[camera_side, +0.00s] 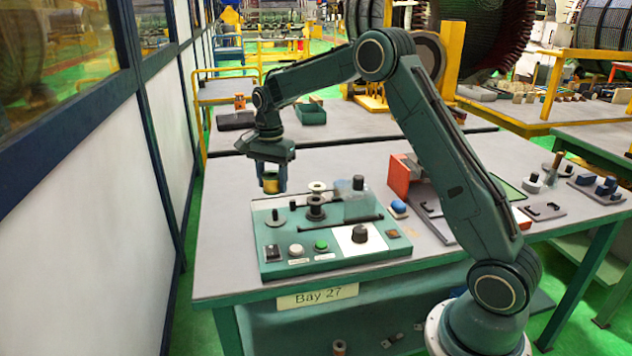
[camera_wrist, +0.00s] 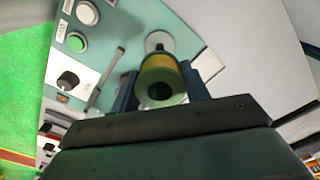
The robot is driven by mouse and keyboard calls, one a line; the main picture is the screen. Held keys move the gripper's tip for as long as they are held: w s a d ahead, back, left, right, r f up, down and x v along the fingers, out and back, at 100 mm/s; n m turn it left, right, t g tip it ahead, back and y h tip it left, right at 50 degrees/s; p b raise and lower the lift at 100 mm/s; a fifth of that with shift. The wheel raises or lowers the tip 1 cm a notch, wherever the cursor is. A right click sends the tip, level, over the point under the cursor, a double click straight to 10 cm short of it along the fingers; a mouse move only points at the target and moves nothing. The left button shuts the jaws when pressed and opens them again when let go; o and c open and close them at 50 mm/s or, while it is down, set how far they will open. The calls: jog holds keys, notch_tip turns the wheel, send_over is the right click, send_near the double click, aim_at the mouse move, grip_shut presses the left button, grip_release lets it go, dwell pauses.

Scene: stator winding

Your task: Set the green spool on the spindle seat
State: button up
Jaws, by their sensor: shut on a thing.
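My gripper (camera_side: 271,190) is shut on the green spool (camera_side: 270,183), which has a yellow-brown winding. It holds the spool in the air over the back left of the green control panel. In the wrist view the spool (camera_wrist: 160,84) sits between the two fingers, with its open bore towards the camera. The spindle seat (camera_side: 275,220), a grey disc with a short dark pin, is on the panel below the spool, with a visible gap between them. In the wrist view the seat (camera_wrist: 158,40) shows just beyond the spool, partly hidden by it.
The panel (camera_side: 330,262) also carries a dark spool post (camera_side: 316,208), a black cylinder (camera_side: 358,184), a black rod, a green button (camera_side: 321,245), a white button (camera_side: 296,250) and a black knob (camera_side: 359,234). A red block (camera_side: 399,176) stands to the right. The table left of the panel is clear.

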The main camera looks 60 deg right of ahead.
aim_at(273, 192)
jog(key=shift+f, duration=1.95)
jog(key=shift+f, duration=2.3)
dwell(0.8)
dwell(0.4)
jog(key=o, duration=1.3)
jog(key=shift+r, duration=0.15)
jog(key=shift+r, duration=3.35)
